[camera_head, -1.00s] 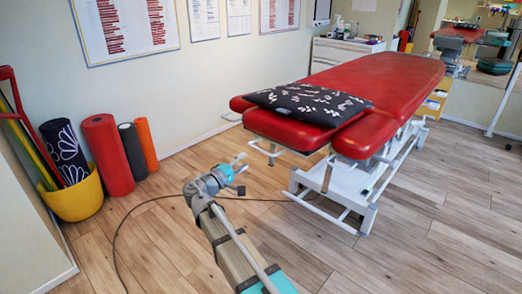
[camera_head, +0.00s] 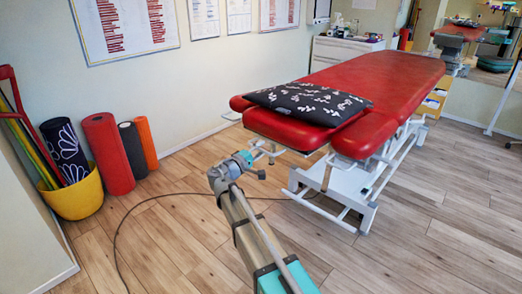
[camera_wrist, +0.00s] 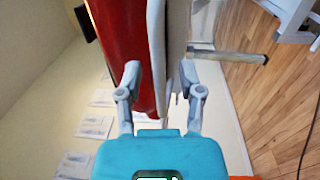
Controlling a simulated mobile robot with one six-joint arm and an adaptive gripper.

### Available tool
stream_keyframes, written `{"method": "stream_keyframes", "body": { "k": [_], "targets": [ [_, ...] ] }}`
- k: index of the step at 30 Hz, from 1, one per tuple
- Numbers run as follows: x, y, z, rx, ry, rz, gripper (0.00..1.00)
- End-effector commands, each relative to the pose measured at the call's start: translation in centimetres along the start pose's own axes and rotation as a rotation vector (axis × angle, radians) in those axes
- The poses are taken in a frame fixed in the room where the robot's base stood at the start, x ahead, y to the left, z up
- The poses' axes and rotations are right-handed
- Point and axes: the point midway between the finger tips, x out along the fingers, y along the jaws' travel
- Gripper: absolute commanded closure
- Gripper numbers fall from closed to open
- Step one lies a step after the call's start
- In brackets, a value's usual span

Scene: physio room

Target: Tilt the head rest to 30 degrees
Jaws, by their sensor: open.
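The red treatment table (camera_head: 390,75) stands with its head rest (camera_head: 285,131) at the near end. A dark pillow with white leaf prints (camera_head: 308,101) lies on the head rest. The head rest looks about level. My gripper (camera_head: 258,163) is just in front of and below the near edge of the head rest, close to a pale metal bar. In the wrist view the red pad (camera_wrist: 122,35) and its pale underside (camera_wrist: 176,35) lie beyond my gripper (camera_wrist: 163,88). Its fingers are apart with nothing held. I cannot tell whether they touch the pad.
A pale bar (camera_wrist: 230,55) sticks out from under the pad. The white table frame (camera_head: 345,195) stands below. Rolled mats (camera_head: 107,152) and a yellow bucket (camera_head: 78,196) stand along the left wall. A dark cable crosses the floor. The wooden floor at right is clear.

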Motion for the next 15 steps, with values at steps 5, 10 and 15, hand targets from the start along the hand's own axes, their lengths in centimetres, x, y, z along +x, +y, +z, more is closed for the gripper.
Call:
{"method": "stream_keyframes", "body": {
  "k": [5,10,15],
  "targets": [
    [-0.03,0.00,0.00,0.000,0.000,0.000,0.70],
    [-0.04,0.00,-0.01,0.000,0.000,0.000,1.00],
    [-0.05,0.00,-0.02,0.000,0.000,0.000,1.00]
  ]
}}
